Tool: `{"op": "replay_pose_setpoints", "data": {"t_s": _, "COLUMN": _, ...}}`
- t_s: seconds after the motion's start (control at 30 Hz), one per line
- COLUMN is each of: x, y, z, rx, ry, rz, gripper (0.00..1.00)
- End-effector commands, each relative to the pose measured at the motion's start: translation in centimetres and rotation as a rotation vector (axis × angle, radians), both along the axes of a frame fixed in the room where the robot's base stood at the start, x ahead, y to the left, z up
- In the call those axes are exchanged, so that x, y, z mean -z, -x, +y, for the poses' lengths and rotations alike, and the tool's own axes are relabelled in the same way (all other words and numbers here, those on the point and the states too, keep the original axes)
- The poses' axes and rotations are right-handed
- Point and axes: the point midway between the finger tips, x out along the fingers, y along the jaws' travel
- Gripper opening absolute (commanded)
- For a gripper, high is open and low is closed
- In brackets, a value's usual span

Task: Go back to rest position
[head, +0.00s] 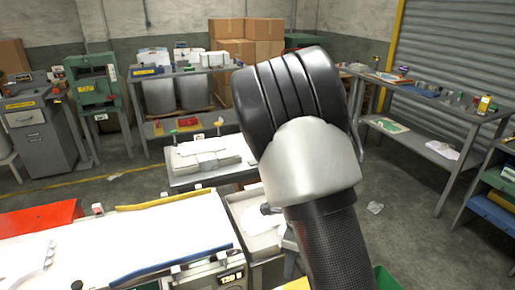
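My arm, with a black ribbed joint, a silver cuff and a dark textured link, rises through the middle of the head view and bends at the top. My gripper cannot be made out in this view, so I cannot see its fingers or whether it holds anything. My arm hides part of the floor and the benches behind it.
A white-topped work surface (165,230) with yellow and blue edge strips is at the front left. A low table (200,181) with papers stands behind it. Shelving (458,108) lines the right side; a green machine (97,88) stands back left. Bare floor (400,225) shows at right.

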Motion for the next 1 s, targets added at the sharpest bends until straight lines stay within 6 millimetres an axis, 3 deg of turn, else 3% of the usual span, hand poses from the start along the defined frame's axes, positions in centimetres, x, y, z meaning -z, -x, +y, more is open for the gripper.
{"op": "replay_pose_setpoints", "data": {"t_s": 0.13, "x": -5.5, "y": 0.5, "z": 1.3, "rx": -0.174, "ry": -0.067, "rz": -0.045, "gripper": 0.51}}
{"op": "replay_pose_setpoints", "data": {"t_s": 0.27, "x": -13.1, "y": 2.0, "z": 2.7, "rx": -0.478, "ry": -0.125, "rz": -0.135, "gripper": 0.51}}
{"op": "replay_pose_setpoints", "data": {"t_s": 0.4, "x": -20.9, "y": 4.7, "z": 3.2, "rx": -0.847, "ry": -0.11, "rz": -0.252, "gripper": 0.51}}
{"op": "replay_pose_setpoints", "data": {"t_s": 0.6, "x": -30.4, "y": 9.7, "z": 2.6, "rx": -1.37, "ry": 0.066, "rz": -0.384, "gripper": 0.51}}
{"op": "replay_pose_setpoints", "data": {"t_s": 0.8, "x": -36.0, "y": 14.4, "z": 1.0, "rx": -1.781, "ry": 0.337, "rz": -0.382, "gripper": 0.51}}
{"op": "replay_pose_setpoints", "data": {"t_s": 1.0, "x": -37.8, "y": 16.6, "z": 0.0, "rx": -1.965, "ry": 0.49, "rz": -0.323, "gripper": 0.51}}
